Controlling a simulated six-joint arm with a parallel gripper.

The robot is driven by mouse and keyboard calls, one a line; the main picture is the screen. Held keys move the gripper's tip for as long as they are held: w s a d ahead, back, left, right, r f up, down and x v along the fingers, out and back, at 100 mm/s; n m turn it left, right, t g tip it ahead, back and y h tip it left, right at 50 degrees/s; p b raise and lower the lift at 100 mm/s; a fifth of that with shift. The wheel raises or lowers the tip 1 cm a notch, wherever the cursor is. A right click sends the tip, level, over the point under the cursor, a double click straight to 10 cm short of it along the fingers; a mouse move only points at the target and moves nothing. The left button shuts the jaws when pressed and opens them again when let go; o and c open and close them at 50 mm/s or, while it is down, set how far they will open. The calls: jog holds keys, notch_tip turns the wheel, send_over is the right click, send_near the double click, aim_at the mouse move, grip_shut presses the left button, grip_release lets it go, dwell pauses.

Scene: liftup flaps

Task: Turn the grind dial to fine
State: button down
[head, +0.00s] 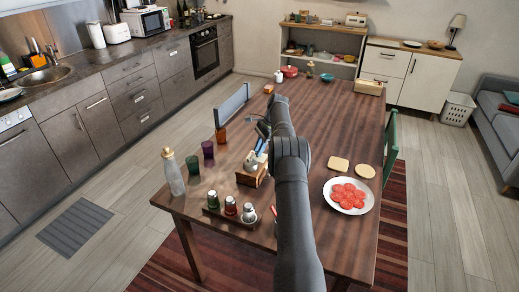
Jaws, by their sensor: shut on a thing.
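My arm reaches up the middle of the head view over the wooden table (335,110). My gripper is hidden behind my own arm links, so neither its fingers nor what is between them shows. I cannot make out a grind dial or its markings. A small dark-topped jar-like thing (310,69) stands at the far end of the table and a small white pot (278,77) stands left of it. Both are too small to show whether either has a dial.
A wooden holder (250,179) with utensils stands left of my arm. A shaker tray (228,218), a bottle (173,172) and cups (207,149) line the left side. A plate of red slices (350,209) lies right. The table's right middle is mostly clear.

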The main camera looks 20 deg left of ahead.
jog(key=shift+a+n+h, duration=0.1)
jog(key=shift+n+h, duration=0.2)
jog(key=shift+n, duration=0.5)
jog(key=c, duration=1.3)
grip_release()
jog(key=shift+m, duration=0.3)
